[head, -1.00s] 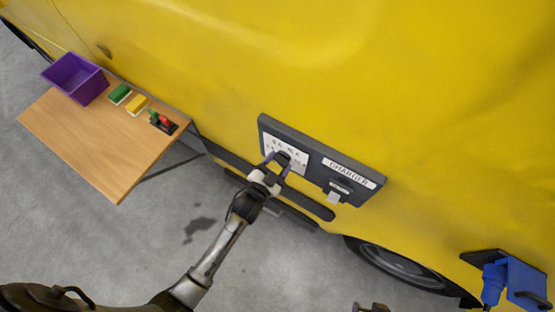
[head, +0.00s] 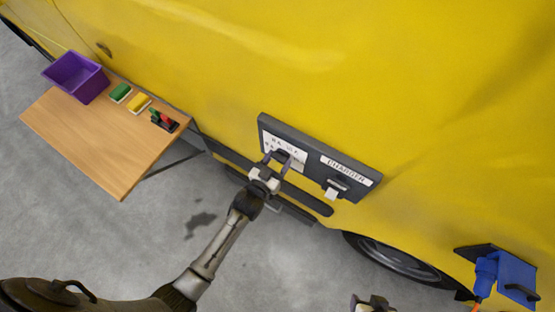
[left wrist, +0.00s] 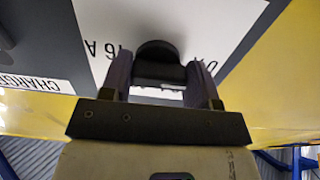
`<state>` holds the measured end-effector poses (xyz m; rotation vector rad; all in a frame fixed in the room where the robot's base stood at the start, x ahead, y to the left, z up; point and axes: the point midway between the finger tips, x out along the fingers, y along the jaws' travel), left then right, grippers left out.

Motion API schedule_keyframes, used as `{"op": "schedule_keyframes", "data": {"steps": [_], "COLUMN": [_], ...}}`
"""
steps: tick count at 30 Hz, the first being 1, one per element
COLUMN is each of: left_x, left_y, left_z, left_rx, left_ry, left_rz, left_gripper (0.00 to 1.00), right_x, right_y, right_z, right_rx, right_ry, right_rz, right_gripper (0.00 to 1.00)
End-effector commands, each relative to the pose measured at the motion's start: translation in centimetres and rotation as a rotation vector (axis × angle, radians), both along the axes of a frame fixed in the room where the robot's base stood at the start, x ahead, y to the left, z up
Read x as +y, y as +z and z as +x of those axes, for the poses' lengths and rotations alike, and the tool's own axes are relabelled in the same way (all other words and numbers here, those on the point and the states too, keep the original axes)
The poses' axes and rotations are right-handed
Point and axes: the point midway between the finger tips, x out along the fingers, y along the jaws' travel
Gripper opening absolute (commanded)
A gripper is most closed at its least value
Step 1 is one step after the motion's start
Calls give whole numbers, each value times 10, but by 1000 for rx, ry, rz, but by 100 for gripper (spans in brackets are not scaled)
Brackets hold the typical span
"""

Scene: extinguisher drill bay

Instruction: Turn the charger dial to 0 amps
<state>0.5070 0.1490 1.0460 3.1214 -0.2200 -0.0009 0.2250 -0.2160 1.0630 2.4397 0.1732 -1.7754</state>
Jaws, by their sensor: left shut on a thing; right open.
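The charger panel (head: 315,178) is a dark grey plate on the yellow vehicle side, with a "CHARGER" label at its right. A white scale card with amp marks sits at its left. The dark round dial (left wrist: 158,64) is in the middle of this card. My left gripper (head: 279,158) is shut on the dial, one finger on each side in the left wrist view (left wrist: 160,80). The fingers hide part of the scale, and I cannot tell where the dial points. My right gripper (head: 372,302) is open, partly cut off at the bottom edge, away from the panel.
A lever-like fitting (head: 335,190) sits under the "CHARGER" label. A wooden shelf (head: 95,145) at the left holds a purple bin (head: 76,78), green and yellow blocks and a small dark holder. A blue connector unit (head: 510,280) is at the lower right.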

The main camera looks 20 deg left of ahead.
Motion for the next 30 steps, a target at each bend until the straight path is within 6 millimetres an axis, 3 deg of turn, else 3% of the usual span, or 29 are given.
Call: {"op": "schedule_keyframes", "data": {"steps": [10, 11, 18, 26, 30], "left_x": [0, 0, 0, 0, 2], "left_y": [-1, -1, -1, -1, -2], "left_z": [0, 0, 0, -1, -12], "left_rx": [4, 4, 3, 1, 3], "left_ry": [0, 0, 0, 0, 0], "left_rz": [-6, -6, -4, -3, -3], "left_gripper": [32, 57, 80, 81, 81], "right_x": [-3, -3, -3, -2, -1], "right_y": [0, 0, 0, 0, -2], "right_z": [0, 0, 0, 0, 0], "right_rx": [0, 1, 0, 0, 0], "right_ry": [6, 6, 7, 5, 3], "right_rz": [-8, -10, -11, -8, -4], "right_gripper": [62, 62, 62, 62, 62]}}
